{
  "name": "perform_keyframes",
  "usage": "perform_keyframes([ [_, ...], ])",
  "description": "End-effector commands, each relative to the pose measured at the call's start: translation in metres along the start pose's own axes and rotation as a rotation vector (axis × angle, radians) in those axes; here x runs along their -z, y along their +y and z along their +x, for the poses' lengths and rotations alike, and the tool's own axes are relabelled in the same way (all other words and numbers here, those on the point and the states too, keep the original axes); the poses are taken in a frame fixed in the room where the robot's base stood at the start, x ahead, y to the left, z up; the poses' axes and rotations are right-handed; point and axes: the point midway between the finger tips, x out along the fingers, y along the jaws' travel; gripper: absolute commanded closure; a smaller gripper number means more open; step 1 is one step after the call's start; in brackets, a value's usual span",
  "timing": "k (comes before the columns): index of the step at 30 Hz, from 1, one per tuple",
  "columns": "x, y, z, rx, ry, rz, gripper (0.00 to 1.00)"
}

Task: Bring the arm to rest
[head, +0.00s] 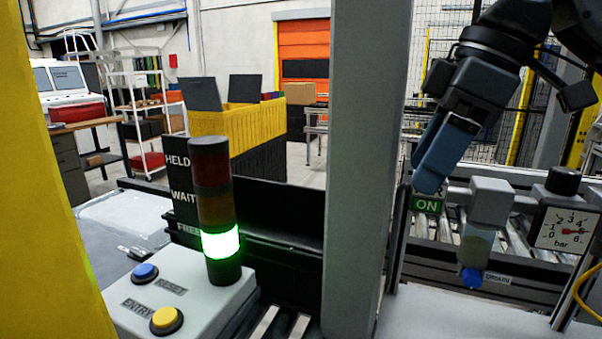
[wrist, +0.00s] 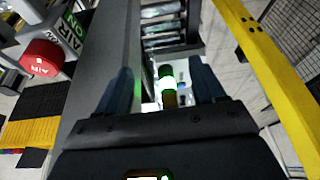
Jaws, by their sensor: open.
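My arm comes down from the upper right of the head view. My gripper (head: 431,178) points downward there, with its blue-grey fingers seen from the side. Its tips overlap the top of the green ON label (head: 427,207), and I cannot tell from this view how far apart they are in depth. In the wrist view my gripper (wrist: 163,82) has its two fingers spread wide, with nothing held between them. A green-lit stack light (wrist: 168,84) shows beyond the gap.
A grey post (head: 357,170) stands left of my arm. The pressure gauge (head: 566,230) and a grey air unit with a blue drain knob (head: 471,277) are close by. A control box (head: 205,300) carries the lit stack light (head: 212,195). A yellow bar (wrist: 265,70) runs at right.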

Motion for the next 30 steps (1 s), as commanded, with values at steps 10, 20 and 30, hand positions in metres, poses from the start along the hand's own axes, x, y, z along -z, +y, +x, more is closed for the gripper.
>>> perform_keyframes([
  [10, 0.054, -0.01, 0.055, 0.046, 0.389, 0.05, 0.31],
  [20, 0.09, -0.018, 0.093, 0.07, 0.77, 0.2, 0.31],
  [30, 0.089, -0.022, 0.137, 0.033, 1.116, 0.472, 0.31],
])
